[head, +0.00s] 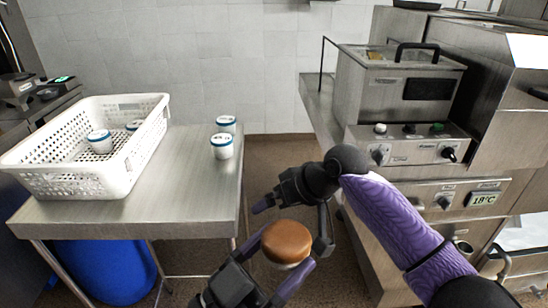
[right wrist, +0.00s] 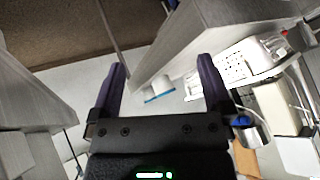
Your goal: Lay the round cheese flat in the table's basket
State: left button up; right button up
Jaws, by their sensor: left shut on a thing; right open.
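The round cheese (head: 287,240) is a brown-topped disc with a paler side, held over the floor in the lower middle of the head view. My left gripper (head: 283,252) is shut on it, with purple fingers on either side. The table's basket (head: 75,184) is white and perforated, at the left of the head view, well away from the cheese. My right gripper (head: 291,222) is just above and beside the cheese. It is open and empty in the right wrist view (right wrist: 161,64), where the cheese does not show.
The steel table (head: 190,185) holds the basket. A steel fryer (head: 400,85) and counter stand at right. A blue bin (head: 110,270) is under the table.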

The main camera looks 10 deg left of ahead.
jog(key=s+a+r+n+g+h, duration=0.2)
jog(key=s+r+n, duration=0.35)
jog(key=r, duration=0.75)
pick_arm(q)
jog(key=shift+s, duration=0.1)
pick_arm(e)
jog(key=n+h, duration=0.3)
jog(key=h, duration=0.3)
send_near(278, 235)
jog(key=shift+t, duration=0.4)
jog(key=f, duration=0.7)
jog(key=w+f, duration=0.1)
jog(key=f, duration=0.3)
jog(key=shift+d, duration=0.15)
jog(key=c, duration=0.9)
pick_arm(q)
jog(key=o, duration=1.2)
pick_arm(e)
jog(key=shift+c, duration=0.7)
